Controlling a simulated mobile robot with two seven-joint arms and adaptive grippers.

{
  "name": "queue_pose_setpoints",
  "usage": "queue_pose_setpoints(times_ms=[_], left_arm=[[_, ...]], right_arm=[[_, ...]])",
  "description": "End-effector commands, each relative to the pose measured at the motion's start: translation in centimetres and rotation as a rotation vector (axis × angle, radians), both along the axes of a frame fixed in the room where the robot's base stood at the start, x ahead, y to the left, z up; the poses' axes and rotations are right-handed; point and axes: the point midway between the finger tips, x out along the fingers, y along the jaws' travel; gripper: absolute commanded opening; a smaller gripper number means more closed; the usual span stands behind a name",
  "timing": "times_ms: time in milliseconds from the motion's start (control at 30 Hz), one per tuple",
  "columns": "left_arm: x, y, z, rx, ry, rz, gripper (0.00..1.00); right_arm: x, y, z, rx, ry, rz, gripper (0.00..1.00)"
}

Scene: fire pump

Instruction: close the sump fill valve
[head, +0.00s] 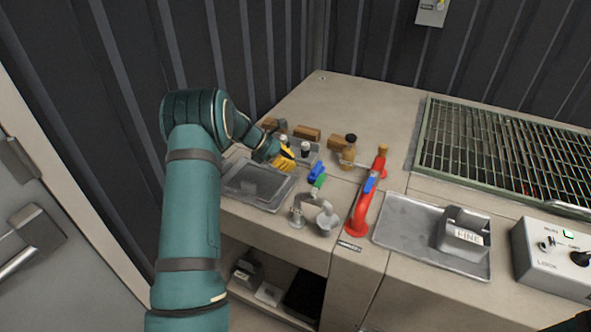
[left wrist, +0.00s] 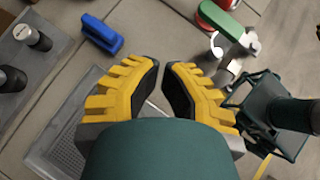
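No valve I see carries a readable sump fill label. A metal valve with a green lever (head: 319,182) stands near the front edge of the bench; the lever also shows in the left wrist view (left wrist: 222,18). A red pipe (head: 359,213) with a blue lever (head: 370,182) stands to its right. A separate blue handle (head: 316,170) lies just behind the green lever and shows in the left wrist view (left wrist: 101,35). My left gripper (head: 289,161) hovers left of these handles. Its yellow fingers (left wrist: 162,64) have a narrow gap between the tips and hold nothing.
A grey sunken tray (head: 248,199) lies below and left of the left gripper. A brown-capped bottle (head: 348,152) stands behind. Right are a metal tray (head: 410,222), a green grate (head: 500,145) and a control box (head: 553,262).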

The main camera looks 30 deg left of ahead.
Motion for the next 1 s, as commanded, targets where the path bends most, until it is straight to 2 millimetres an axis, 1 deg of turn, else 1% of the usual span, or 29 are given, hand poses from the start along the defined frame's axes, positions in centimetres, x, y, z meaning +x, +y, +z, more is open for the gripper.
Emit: queue_pose_setpoints(times_ms=[33, 200, 300, 400, 567, 1000], left_arm=[[0.0, 0.8, 0.9, 0.002, -0.002, -0.001, 0.0], [-0.3, 3.0, 3.0, 0.001, -0.002, -0.001, 0.0], [-0.4, 4.0, 3.8, 0.001, -0.001, -0.001, 0.0], [-0.5, 4.5, 4.3, 0.0, 0.0, -0.002, 0.0], [-0.6, 4.8, 4.5, -0.001, 0.002, -0.002, 0.0], [-0.6, 4.7, 4.5, -0.001, 0.001, -0.003, 0.0]], right_arm=[[0.0, 0.0, 0.1, -0.001, -0.001, -0.002, 0.48], [0.1, -0.1, 0.3, -0.001, -0.003, -0.003, 0.48], [0.1, -0.1, 0.3, -0.001, -0.003, -0.003, 0.48], [0.2, -0.1, 0.4, -0.001, -0.004, -0.004, 0.48], [0.2, -0.1, 0.4, -0.001, -0.004, -0.004, 0.48], [0.2, -0.1, 0.4, -0.001, -0.004, -0.004, 0.48]])
